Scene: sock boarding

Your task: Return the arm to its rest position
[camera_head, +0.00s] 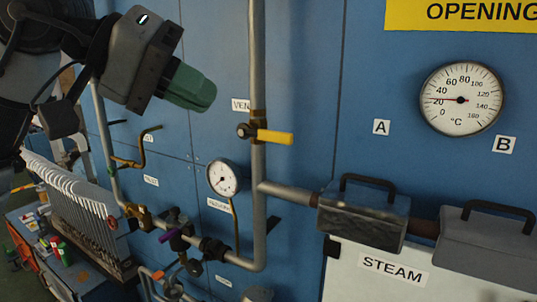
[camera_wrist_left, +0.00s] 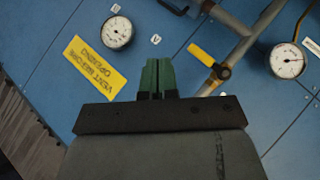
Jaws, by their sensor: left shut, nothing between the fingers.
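My left gripper (camera_head: 207,97) comes in from the upper left in the head view, in front of the blue panel (camera_head: 300,100). Its green fingers are shut and hold nothing. In the left wrist view its fingers (camera_wrist_left: 157,62) are together, pointing at the panel. A valve with a yellow handle (camera_head: 274,137) is on the vertical pipe to the right of the gripper, apart from it. The handle lies horizontal, across the pipe, and also shows in the left wrist view (camera_wrist_left: 202,54). My right gripper is in neither view.
A temperature dial (camera_head: 460,99) and a yellow sign (camera_head: 460,14) are at the right. A smaller gauge (camera_head: 223,178), pipes and a purple-handled valve (camera_head: 168,237) are lower down. Two handled blocks (camera_head: 362,215) sit on the right pipe. A rack of white boards (camera_head: 85,215) stands lower left.

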